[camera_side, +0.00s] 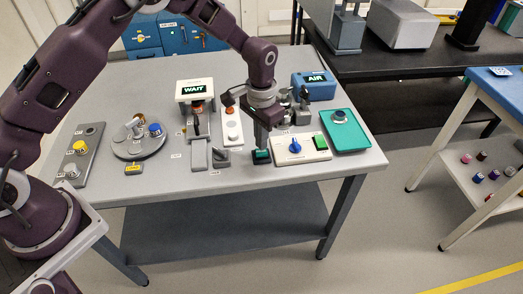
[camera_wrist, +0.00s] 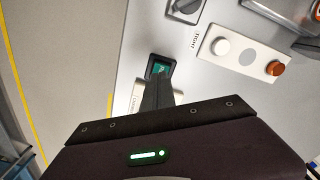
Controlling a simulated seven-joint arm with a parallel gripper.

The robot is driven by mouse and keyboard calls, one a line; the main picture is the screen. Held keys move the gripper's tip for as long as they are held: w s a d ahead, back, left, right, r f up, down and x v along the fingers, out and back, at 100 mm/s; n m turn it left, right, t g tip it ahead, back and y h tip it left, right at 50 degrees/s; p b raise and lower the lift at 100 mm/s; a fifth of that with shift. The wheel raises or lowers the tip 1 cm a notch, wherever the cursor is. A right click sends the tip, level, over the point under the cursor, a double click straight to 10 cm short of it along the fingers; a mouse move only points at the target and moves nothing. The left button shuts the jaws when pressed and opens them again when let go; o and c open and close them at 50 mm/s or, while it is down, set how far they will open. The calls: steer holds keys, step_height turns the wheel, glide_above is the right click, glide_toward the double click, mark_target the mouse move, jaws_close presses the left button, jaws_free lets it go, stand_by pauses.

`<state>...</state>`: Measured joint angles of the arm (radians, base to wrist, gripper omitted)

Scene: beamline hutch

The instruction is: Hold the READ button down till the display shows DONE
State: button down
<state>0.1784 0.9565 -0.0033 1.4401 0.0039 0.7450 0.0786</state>
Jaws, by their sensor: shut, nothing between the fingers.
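A white device with a lit display reading WAIT (camera_side: 195,89) stands at the back middle of the table in the side view. No label READ is legible in either view. A white strip (camera_side: 232,125) to the right of that device carries a pale round button and an orange one; the wrist view shows its white button (camera_wrist: 221,47) and orange button (camera_wrist: 274,68). My gripper (camera_side: 262,148) is shut and empty, pointing down to the right of the strip. Its fingertips (camera_wrist: 157,82) are at a small black unit with a teal face (camera_wrist: 160,68); I cannot tell whether they touch it.
A white panel with a blue knob (camera_side: 295,147) and green button (camera_side: 320,142) sits right of my gripper. A teal tray (camera_side: 345,131) and a blue AIR box (camera_side: 314,86) are beyond. A grey turntable (camera_side: 139,142) stands left. The table's front edge is close.

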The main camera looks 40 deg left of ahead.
steer(key=shift+f, duration=1)
stand_by(0.7)
stand_by(2.0)
steer(key=shift+r, duration=3.55)
steer(key=s+a+r+n+t, duration=0.1)
steer(key=s+a+r, duration=0.2)
steer(key=s+r, duration=0.5)
steer(key=s+a+r+t, duration=0.2)
steer(key=s+r, duration=0.1)
steer(key=r, duration=0.8)
steer(key=s+a+r+n+t, duration=0.1)
steer(key=s, duration=0.9)
steer(key=s+a+r+n+t, duration=0.1)
steer(key=s+a, duration=0.1)
steer(key=s, duration=0.8)
steer(key=shift+s+a+r+t, duration=0.15)
steer(key=shift+a+t, duration=0.1)
steer(key=shift+t, duration=0.05)
